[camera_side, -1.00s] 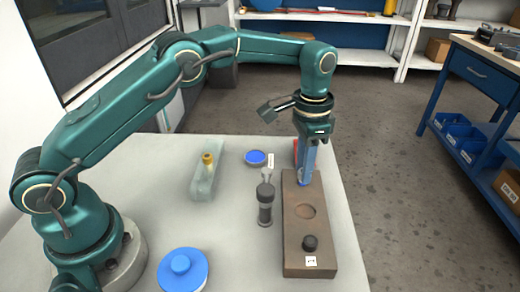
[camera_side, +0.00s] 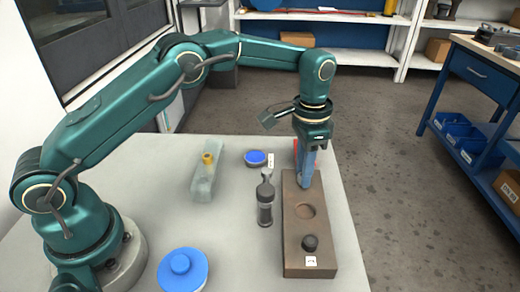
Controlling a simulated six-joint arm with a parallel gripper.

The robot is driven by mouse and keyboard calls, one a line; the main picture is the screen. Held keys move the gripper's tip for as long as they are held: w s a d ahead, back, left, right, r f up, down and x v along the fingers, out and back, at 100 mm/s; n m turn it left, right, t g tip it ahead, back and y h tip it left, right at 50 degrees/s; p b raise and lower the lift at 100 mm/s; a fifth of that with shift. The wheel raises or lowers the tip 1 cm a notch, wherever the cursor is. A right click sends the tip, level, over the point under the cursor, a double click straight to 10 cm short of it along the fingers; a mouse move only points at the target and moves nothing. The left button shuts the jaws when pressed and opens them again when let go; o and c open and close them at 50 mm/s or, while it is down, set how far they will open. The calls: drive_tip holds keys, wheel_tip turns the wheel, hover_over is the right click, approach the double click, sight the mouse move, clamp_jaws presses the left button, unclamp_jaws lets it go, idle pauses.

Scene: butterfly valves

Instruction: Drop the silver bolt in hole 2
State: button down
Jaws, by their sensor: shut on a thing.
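My gripper (camera_side: 304,184) points down at the far end of the brown block (camera_side: 293,232). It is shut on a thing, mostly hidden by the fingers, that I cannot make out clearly. I cannot tell whether the tips touch the block. The block has an empty round hole (camera_side: 306,211) near its middle. A dark round knob (camera_side: 310,242) sits near its front end, behind a small white tag (camera_side: 311,261). No silver bolt is clearly visible.
A dark upright fitting (camera_side: 265,205) stands left of the block. Farther left are a pale block (camera_side: 203,185) with a brass piece (camera_side: 208,159), a blue-topped disc (camera_side: 256,158) and a blue knobbed lid (camera_side: 182,270). A red thing (camera_side: 295,146) shows behind my gripper.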

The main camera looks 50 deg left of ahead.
drive_tip(key=shift+c, duration=1)
unclamp_jaws()
drive_tip(key=shift+r, duration=3.8)
